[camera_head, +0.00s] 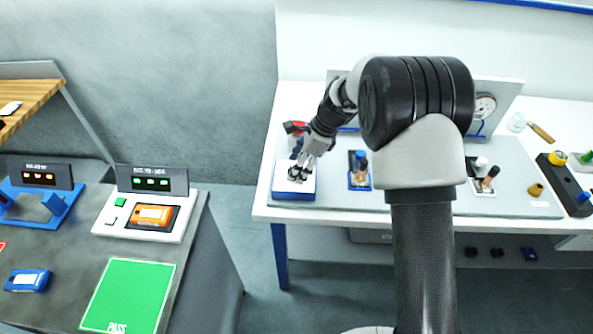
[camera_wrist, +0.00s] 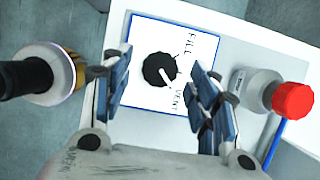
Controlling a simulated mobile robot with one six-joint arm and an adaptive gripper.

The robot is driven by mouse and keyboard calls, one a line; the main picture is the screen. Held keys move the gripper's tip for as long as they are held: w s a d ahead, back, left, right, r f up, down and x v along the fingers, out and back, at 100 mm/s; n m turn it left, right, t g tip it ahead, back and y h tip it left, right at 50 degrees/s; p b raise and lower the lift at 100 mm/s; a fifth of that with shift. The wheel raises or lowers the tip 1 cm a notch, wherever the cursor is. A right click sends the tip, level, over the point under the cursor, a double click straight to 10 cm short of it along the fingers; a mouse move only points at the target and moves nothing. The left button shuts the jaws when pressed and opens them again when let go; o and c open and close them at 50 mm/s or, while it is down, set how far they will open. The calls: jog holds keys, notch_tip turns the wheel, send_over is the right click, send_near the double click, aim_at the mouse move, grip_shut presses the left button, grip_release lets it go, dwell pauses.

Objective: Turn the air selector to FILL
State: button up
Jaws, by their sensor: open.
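The air selector is a round black knob (camera_wrist: 158,69) on a white panel with a blue edge (camera_wrist: 145,101). FILL is printed at the panel's upper right and VENT at its lower right. A pale pointer mark on the knob appears to face lower right, toward VENT. In the head view the selector box (camera_head: 294,194) sits at the bench's left end, its knob hidden by my gripper. My gripper (camera_wrist: 160,62) is open over the panel, with one finger on each side of the knob.
A clear bottle with a red cap (camera_wrist: 292,100) stands close right of the panel. On the bench are a blue-topped valve (camera_head: 359,170) and a pressure gauge (camera_head: 485,106).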

jog(key=shift+x, duration=0.85)
jog(key=shift+c, duration=0.2)
jog(key=c, duration=1)
jog(key=shift+c, duration=0.2)
